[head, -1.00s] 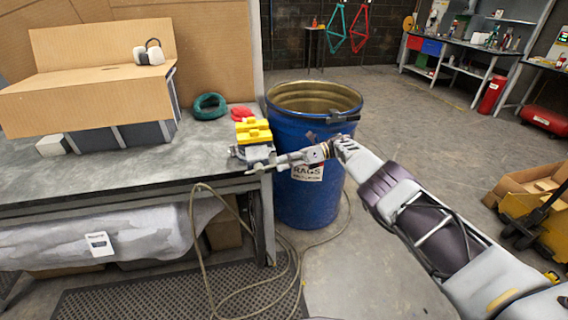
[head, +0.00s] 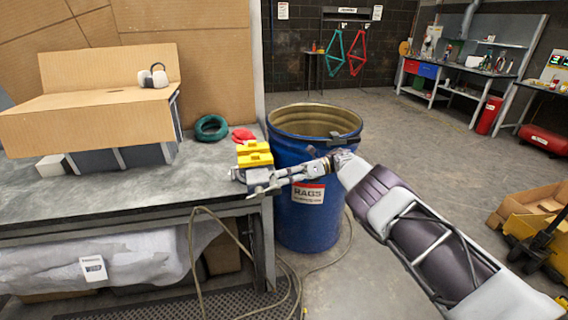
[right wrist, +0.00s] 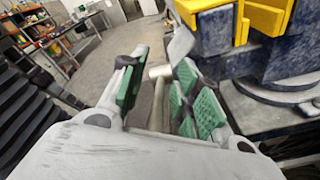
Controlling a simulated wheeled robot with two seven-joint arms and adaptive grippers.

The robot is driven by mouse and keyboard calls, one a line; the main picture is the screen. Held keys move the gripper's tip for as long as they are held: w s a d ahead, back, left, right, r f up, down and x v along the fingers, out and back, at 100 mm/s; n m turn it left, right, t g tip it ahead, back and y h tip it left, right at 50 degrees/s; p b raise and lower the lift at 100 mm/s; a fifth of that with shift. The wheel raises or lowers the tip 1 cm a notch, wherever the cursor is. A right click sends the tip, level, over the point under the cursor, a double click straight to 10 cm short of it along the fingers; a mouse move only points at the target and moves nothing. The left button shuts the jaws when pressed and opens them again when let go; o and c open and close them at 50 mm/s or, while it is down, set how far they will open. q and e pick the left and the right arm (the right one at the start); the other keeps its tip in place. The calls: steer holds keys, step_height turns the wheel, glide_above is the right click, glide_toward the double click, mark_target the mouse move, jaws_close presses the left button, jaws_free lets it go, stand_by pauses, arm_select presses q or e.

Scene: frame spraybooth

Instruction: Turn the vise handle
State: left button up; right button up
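The vise (head: 254,174), with yellow jaw covers, sits at the right front corner of the workbench. It also shows at the upper right of the right wrist view (right wrist: 286,60). Its handle, a pale bar with a knobbed end (right wrist: 158,92), stands between the green finger pads in the right wrist view. My right gripper (head: 272,184) is at the vise's front. In the right wrist view my right gripper (right wrist: 158,98) is open around the handle, with gaps visible beside the bar. Contact deeper down is hidden. My left gripper is not in view.
A blue rag drum (head: 308,225) stands close to the bench's right end, right beside my right forearm. A cardboard box (head: 95,120) and a green coil (head: 211,128) are on the workbench (head: 130,185). A hose hangs below.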

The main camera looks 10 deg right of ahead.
steer(key=shift+s+d+r, duration=0.1)
steer(key=shift+s+r, duration=0.1)
steer(key=shift+r, duration=1.45)
steer(key=shift+s+d+r, duration=0.1)
steer(key=shift+s+r, duration=0.1)
steer(key=shift+r, duration=1.4)
steer(key=shift+d, duration=0.1)
